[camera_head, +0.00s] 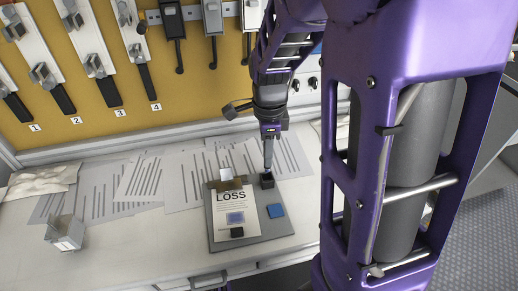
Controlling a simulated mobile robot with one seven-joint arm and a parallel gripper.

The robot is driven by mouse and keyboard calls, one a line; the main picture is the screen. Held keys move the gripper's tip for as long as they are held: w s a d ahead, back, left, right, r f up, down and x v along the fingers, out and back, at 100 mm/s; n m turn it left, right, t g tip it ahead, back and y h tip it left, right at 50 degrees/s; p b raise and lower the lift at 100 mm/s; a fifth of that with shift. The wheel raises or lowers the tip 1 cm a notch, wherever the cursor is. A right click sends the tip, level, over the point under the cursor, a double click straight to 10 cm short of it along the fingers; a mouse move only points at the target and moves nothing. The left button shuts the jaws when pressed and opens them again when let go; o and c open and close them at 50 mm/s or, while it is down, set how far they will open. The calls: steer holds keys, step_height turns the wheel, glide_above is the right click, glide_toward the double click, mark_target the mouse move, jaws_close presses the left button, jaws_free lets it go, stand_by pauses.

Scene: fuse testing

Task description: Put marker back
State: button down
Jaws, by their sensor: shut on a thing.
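My gripper (268,138) points down over the worktable, at the back right corner of a grey clipboard (287,227). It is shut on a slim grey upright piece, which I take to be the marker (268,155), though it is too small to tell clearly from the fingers. A small black block (267,181) is directly under its lower end. I cannot tell whether the two touch or whether the block stands on the board.
The clipboard holds a sheet marked LOSS (231,197), a blue square (276,211) and a small black piece (237,232). Striped papers (140,180) lie behind. A small grey box (65,233) stands left. Numbered switches (98,66) line the yellow wall. My purple arm hides the right side.

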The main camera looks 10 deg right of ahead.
steer(key=shift+f+b, duration=0.6)
steer(key=shift+f, duration=2.2)
steer(key=shift+f, duration=0.2)
steer(key=c, duration=0.8)
jaws_free()
steer(key=shift+o, duration=0.2)
steer(key=shift+r, duration=0.15)
step_height(320, 180, up, 12)
steer(key=p, duration=0.3)
steer(key=shift+r, duration=0.1)
steer(key=shift+w+a, duration=0.1)
